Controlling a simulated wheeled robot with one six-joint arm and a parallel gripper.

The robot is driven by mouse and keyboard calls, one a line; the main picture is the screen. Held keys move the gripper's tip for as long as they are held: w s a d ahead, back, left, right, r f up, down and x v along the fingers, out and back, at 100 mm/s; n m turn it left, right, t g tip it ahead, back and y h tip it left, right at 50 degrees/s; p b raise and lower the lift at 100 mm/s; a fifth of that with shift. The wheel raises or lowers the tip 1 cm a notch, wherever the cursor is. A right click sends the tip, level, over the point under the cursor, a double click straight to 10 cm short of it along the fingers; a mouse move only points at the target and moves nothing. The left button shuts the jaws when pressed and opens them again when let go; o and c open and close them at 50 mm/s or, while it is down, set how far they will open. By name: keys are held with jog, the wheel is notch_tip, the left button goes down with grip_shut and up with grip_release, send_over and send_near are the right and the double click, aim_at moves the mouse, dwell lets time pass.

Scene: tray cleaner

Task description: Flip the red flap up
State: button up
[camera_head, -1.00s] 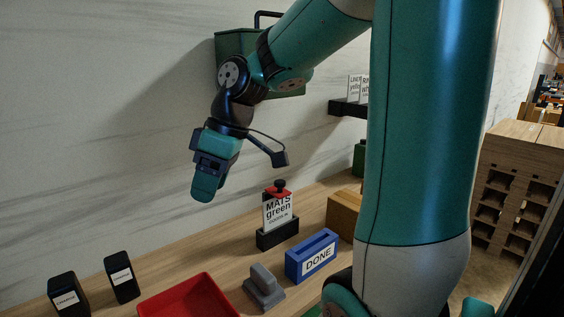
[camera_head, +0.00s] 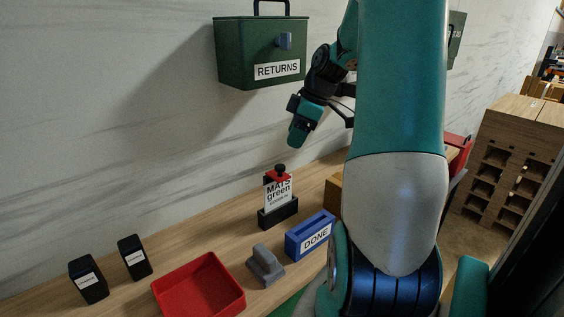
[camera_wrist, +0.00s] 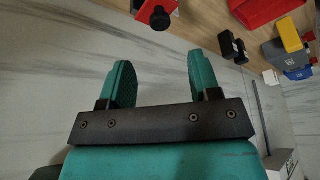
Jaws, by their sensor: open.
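A small red piece with a black knob (camera_head: 278,175), which looks like the red flap, sits at the top of the "MATS green" card (camera_head: 279,196). The card stands upright in a black holder (camera_head: 278,214) on the wooden counter. The red piece also shows at the top of the wrist view (camera_wrist: 143,10), beyond the fingertips and apart from them. My gripper (camera_head: 298,142) is above and slightly right of the card, fingers pointing down. In the wrist view my gripper (camera_wrist: 162,75) is open, with nothing between its two teal fingers.
A green RETURNS box (camera_head: 232,55) hangs on the wall, left of my arm. On the counter are a blue DONE box (camera_head: 302,240), a grey block (camera_head: 265,266), a red tray (camera_head: 198,290) and two black boxes (camera_head: 134,257).

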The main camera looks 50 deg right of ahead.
aim_at(281, 166)
jog(key=p+x, duration=0.1)
jog(key=x, duration=0.8)
